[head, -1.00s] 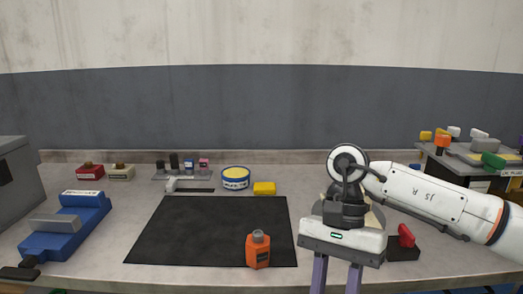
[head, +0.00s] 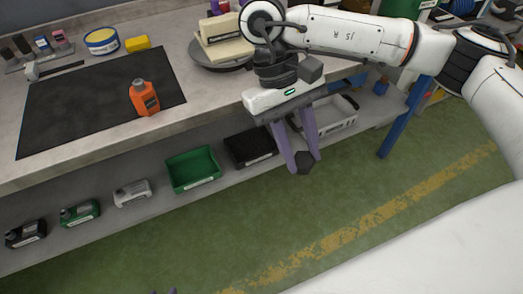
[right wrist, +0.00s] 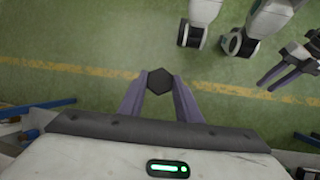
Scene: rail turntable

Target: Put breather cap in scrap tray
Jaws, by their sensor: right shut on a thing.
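The breather cap, a dark hexagonal piece (head: 304,163), is pinched between the fingertips of my right gripper (head: 303,155). The cap also shows in the right wrist view (right wrist: 160,81), held in the air over the green floor. My right gripper is in front of the bench edge, near the lower shelf. On that shelf are a green tray (head: 193,170), a black tray (head: 250,149) and a pale grey tray (head: 335,118); I cannot read which is the scrap tray. My left gripper (right wrist: 267,86) is open and empty at the right of the right wrist view.
Several small bottles (head: 80,213) stand on the lower shelf left of the trays. On the bench are a black mat (head: 90,105), an orange bottle (head: 144,97) and a round turntable (head: 215,58) with pale blocks. A blue bench leg (head: 405,118) stands at right.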

